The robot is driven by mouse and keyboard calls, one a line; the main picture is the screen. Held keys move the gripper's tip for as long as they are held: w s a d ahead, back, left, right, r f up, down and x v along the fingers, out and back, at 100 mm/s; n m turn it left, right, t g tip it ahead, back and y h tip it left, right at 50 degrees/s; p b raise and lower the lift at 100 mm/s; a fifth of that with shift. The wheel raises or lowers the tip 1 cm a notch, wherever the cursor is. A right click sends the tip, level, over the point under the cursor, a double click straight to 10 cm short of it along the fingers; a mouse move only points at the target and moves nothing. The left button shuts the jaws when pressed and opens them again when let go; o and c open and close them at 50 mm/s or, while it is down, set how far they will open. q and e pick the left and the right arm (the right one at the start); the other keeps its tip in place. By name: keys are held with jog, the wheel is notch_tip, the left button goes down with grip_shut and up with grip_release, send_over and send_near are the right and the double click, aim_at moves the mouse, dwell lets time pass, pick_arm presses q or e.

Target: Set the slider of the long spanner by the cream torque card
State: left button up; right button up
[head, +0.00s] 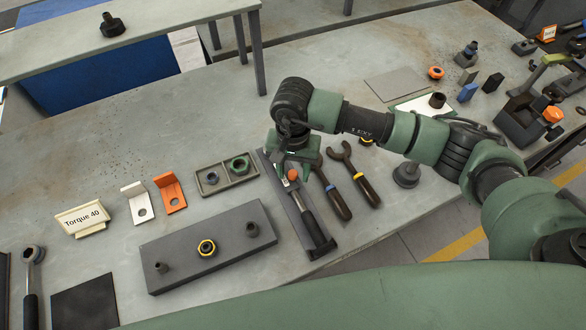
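The cream torque card (83,219) stands at the left of the bench and reads "Torque 40". The long spanner (307,206) lies on a narrow dark strip, its black handle toward the front edge. An orange slider (292,175) shows near its upper part. My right gripper (301,172) hangs over that upper part, fingers apart, with the orange slider between them and nearer the left finger. Whether a finger touches it I cannot tell. The gripper hides the spanner's far end, and any scale marks are too small to read. My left gripper is out of view.

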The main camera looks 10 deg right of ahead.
aim_at(294, 174)
jog(key=shift+s+r, duration=0.1)
jog(key=shift+r, duration=0.3)
notch_tip(294, 174, up, 6)
jog(key=b, duration=0.2)
jog(key=shift+r+b, duration=0.15)
jog(key=shift+b, duration=0.15)
jog(key=shift+r, duration=0.45)
jog(key=shift+f, duration=0.1)
